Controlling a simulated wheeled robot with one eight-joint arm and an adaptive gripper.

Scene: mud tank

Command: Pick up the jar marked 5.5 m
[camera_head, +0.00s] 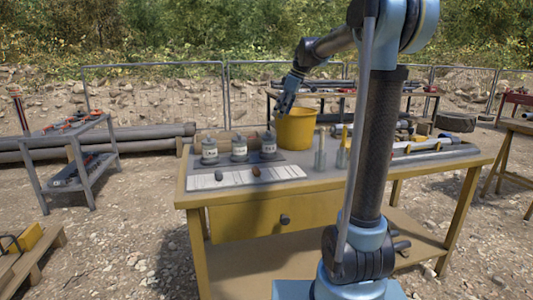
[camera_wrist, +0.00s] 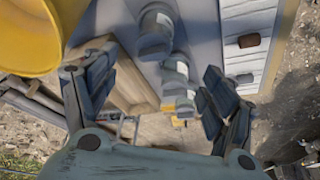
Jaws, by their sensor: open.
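Three grey-lidded glass jars with pale labels stand in a row on a dark mat on the yellow table: the left jar (camera_head: 209,152), middle jar (camera_head: 239,149) and right jar (camera_head: 269,145). The label figures are too small for me to tell which reads 5.5 m. My gripper (camera_head: 285,103) is open and empty, above and behind the right jar, close to the yellow bucket. In the wrist view, the jars show between and beyond the fingers of my gripper (camera_wrist: 150,95): a near jar (camera_wrist: 155,35), a second jar (camera_wrist: 176,72) and a far one (camera_wrist: 185,105), partly hidden.
The yellow bucket (camera_head: 296,129) stands just right of the jars. A white board (camera_head: 245,178) with small dark pieces lies in front of them. Metal holders (camera_head: 320,155) and grey tubes (camera_head: 435,150) lie to the right. A wooden box (camera_wrist: 118,80) is beside the jars.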

